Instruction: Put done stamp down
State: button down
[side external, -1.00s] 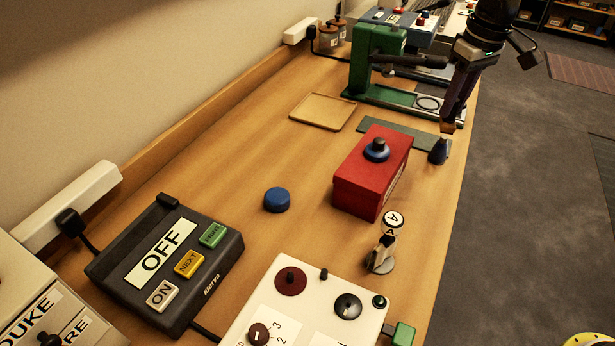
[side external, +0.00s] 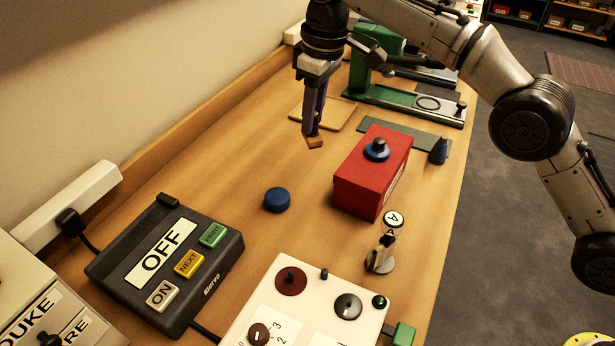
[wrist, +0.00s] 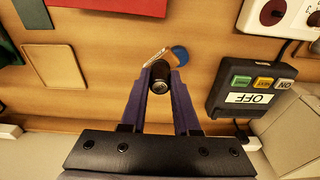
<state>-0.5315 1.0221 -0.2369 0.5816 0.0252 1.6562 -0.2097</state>
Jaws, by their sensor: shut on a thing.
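My gripper (side external: 313,140) is shut on a small stamp and holds it in the air, left of the red box. The stamp's brown wooden block (side external: 315,143) shows just below the fingertips. In the wrist view its round black handle (wrist: 159,77) sits between the fingers, and a pale base edge (wrist: 153,57) shows beyond it. I cannot read any wording on it. Below and behind the gripper, a flat wooden tray (side external: 300,115) lies on the table. It also shows empty in the wrist view (wrist: 55,66).
A red box (side external: 362,185) with a dark knob on top stands right of the gripper. The black OFF panel (side external: 165,265) is nearer. Bare table lies left of the box.

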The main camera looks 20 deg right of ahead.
aim_at(315, 137)
jog(key=shift+s+a+f, duration=0.15)
jog(key=shift+s+a, duration=0.05)
jog(key=shift+a, duration=0.4)
jog(key=shift+d+f, duration=0.1)
jog(key=shift+f, duration=7.35)
jog(key=shift+f, duration=0.1)
jog(key=c, duration=0.7)
grip_release()
jog(key=shift+o, duration=0.2)
jog(key=r, duration=0.8)
jog(key=s+d+r, duration=0.1)
jog(key=r, duration=0.3)
jog(key=shift+r, duration=0.1)
jog(key=shift+d, duration=0.1)
